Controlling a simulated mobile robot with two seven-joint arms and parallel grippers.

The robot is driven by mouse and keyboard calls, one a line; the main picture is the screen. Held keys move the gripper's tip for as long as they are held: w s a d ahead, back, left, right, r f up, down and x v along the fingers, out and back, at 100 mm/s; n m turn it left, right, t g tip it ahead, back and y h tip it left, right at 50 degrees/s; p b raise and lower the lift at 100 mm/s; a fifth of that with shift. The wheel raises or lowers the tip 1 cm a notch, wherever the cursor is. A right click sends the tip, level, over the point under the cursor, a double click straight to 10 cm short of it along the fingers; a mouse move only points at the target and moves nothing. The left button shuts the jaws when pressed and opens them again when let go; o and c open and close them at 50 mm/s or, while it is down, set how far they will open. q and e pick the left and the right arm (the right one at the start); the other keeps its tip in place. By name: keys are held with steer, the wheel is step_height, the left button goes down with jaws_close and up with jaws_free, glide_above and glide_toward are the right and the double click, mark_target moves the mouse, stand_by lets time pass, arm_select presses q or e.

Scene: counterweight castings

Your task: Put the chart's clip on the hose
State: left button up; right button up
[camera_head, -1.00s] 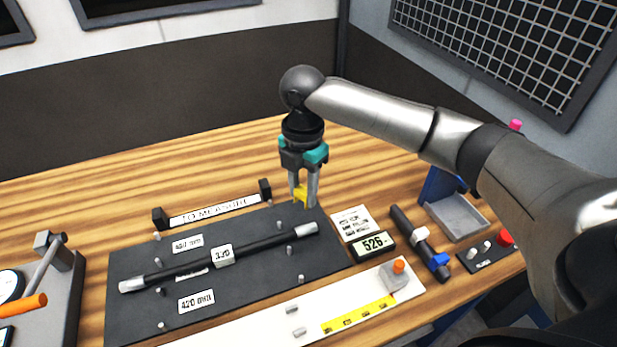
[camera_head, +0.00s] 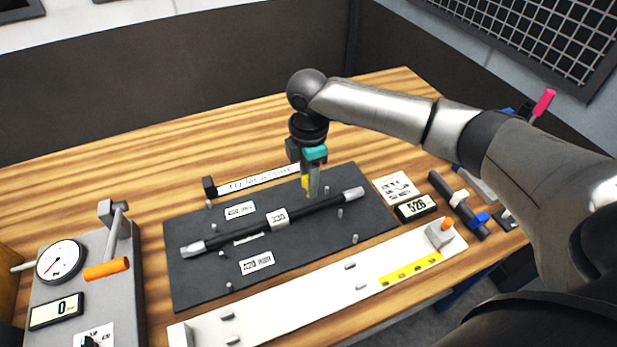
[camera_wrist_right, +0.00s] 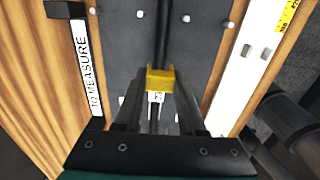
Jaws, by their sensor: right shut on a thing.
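My right gripper (camera_head: 312,188) is shut on a yellow clip (camera_head: 305,182), which also shows between the fingers in the right wrist view (camera_wrist_right: 160,80). The hose (camera_head: 325,204) is black with metal ends and a white tag, and lies across a dark board (camera_head: 200,285). The clip is over the hose, between the tag and the right-hand end; whether they touch I cannot tell. In the right wrist view the clip hides part of the hose (camera_wrist_right: 163,35). The chart (camera_head: 397,187) is a small white card right of the board; its print is too small to read. My left gripper is out of view.
Right of the board are a display reading 526 (camera_head: 417,207) and a dark bar (camera_head: 442,190) with a white and a blue clip. A white rail (camera_head: 300,305) with a yellow scale runs in front. A gauge stand (camera_head: 98,255) is at left. Pegs stick up from the board.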

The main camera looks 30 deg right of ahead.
mark_target(308, 208)
steer(key=shift+r+p, duration=0.1)
steer(key=shift+p, duration=0.4)
steer(key=shift+a+f+b, duration=0.1)
steer(key=shift+f+b, duration=1)
steer(key=shift+f, duration=1.7)
steer(key=shift+p, duration=0.5)
steer(key=shift+p, duration=0.8)
steer(key=shift+f+b, duration=0.55)
steer(key=shift+f, duration=0.75)
